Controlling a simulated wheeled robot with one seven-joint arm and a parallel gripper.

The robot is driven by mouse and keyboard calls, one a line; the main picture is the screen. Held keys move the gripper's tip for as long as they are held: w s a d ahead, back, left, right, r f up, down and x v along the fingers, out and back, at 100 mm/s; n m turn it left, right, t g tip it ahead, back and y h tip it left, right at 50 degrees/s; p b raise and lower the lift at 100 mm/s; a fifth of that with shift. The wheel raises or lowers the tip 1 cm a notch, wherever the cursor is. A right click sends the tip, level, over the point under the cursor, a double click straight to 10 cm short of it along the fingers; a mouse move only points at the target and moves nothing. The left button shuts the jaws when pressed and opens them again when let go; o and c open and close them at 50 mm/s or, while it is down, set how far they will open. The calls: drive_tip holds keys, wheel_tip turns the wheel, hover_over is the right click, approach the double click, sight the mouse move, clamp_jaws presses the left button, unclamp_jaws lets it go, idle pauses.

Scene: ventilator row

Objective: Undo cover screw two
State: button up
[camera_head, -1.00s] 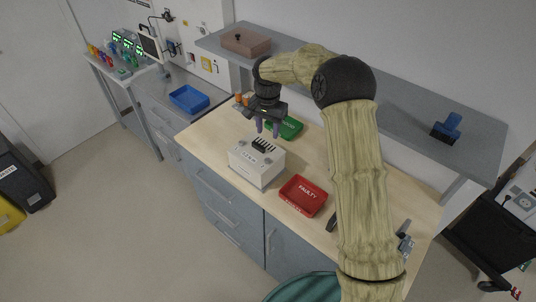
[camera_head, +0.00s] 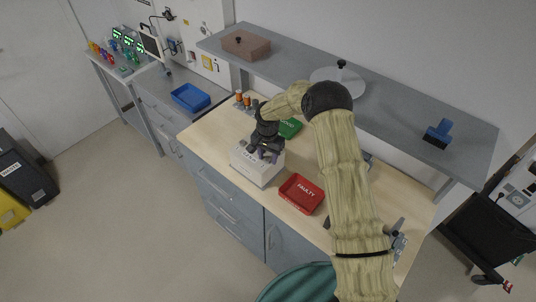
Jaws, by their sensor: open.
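A white box-shaped unit (camera_head: 255,169) stands on the wooden bench top, left of the red tray. My gripper (camera_head: 266,156) is open and points down right over the top of the unit. The gripper and wrist hide much of the unit's top, so I cannot make out the cover screws. I cannot tell whether the fingers touch the unit.
A red tray marked FAULTY (camera_head: 301,194) lies right of the unit, and a green tray (camera_head: 290,128) lies behind it. A blue tray (camera_head: 190,97) is on the left counter. A grey shelf (camera_head: 400,110) overhangs the bench, holding a brown box (camera_head: 246,45) and a blue brush (camera_head: 438,133).

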drive_tip(key=shift+c, duration=0.2)
clamp_jaws()
